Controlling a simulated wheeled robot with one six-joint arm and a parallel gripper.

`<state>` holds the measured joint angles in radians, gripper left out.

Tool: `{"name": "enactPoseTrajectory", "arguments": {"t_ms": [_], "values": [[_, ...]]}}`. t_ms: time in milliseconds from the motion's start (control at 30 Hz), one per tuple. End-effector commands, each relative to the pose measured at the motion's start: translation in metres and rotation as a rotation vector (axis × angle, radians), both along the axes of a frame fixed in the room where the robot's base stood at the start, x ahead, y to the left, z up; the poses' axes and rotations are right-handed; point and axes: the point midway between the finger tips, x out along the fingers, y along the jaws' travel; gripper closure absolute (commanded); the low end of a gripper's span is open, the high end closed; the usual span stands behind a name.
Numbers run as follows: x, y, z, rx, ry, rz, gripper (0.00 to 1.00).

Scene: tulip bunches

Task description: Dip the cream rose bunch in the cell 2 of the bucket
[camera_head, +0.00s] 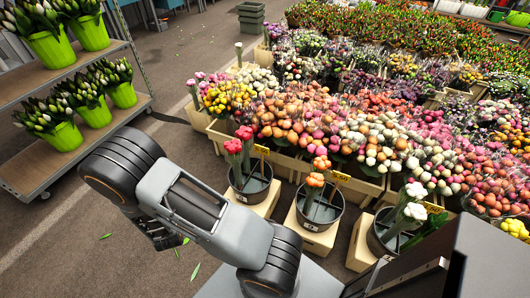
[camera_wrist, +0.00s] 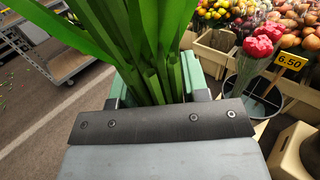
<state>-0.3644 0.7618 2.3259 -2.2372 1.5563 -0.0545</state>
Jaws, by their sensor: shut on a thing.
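My gripper (camera_wrist: 156,84) is shut on a bunch of green stems and leaves (camera_wrist: 150,38), which reach up out of the wrist view. Its flower heads are out of frame there, so I cannot tell its colour. In the head view my arm reaches lower left and hides most of the gripper and bunch. Three dark round buckets stand right of my arm: a left one with red flowers (camera_head: 243,139), a middle one (camera_head: 320,224) with orange flowers, and a right one (camera_head: 380,243) with white or cream flowers (camera_head: 414,199). The bucket cells are too small to tell apart.
Crates of mixed flowers (camera_head: 370,130) fill the area behind the buckets. A metal shelf cart (camera_head: 30,172) with green pots stands at left. Grey floor (camera_head: 190,70) between cart and crates is open, with some loose leaves near my arm. A price sign (camera_wrist: 290,61) stands by the red flowers.

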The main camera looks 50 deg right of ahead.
Motion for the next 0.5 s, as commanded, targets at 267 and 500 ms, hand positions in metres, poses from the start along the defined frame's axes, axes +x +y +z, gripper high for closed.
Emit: {"name": "enactPoseTrajectory", "arguments": {"t_ms": [267, 500], "values": [[0.003, -0.018, -0.087, -0.009, -0.015, -0.194, 0.92], [0.002, -0.043, -0.131, 0.003, -0.009, -0.357, 0.92]]}}
